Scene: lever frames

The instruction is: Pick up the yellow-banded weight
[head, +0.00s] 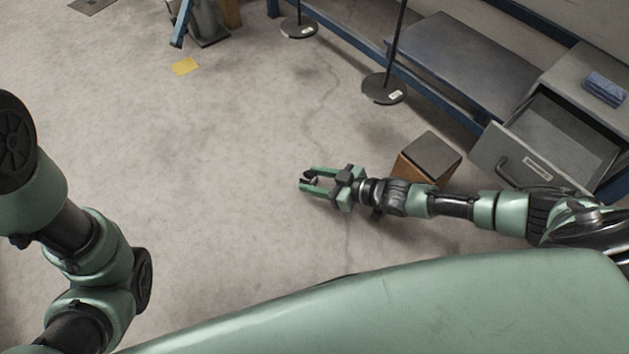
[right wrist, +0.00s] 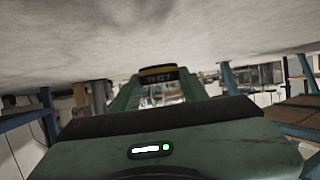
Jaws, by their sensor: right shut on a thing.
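My right gripper (head: 306,179) is out over the concrete floor in the head view, its fingers pointing left. It is shut on a small dark thing at its fingertips. In the right wrist view this is the weight (right wrist: 158,76), a dark block with a yellow band and light marks too small to read. It sits between the tips of the green fingers. My left arm shows at the left of the head view, but its gripper is out of view.
A brown box (head: 431,155) with a dark top stands beside my right forearm. An open drawer (head: 565,140) juts out at the right, with a blue cloth (head: 605,88) on its cabinet. A round-based stand (head: 385,89) is further back. The floor left of my right gripper is clear.

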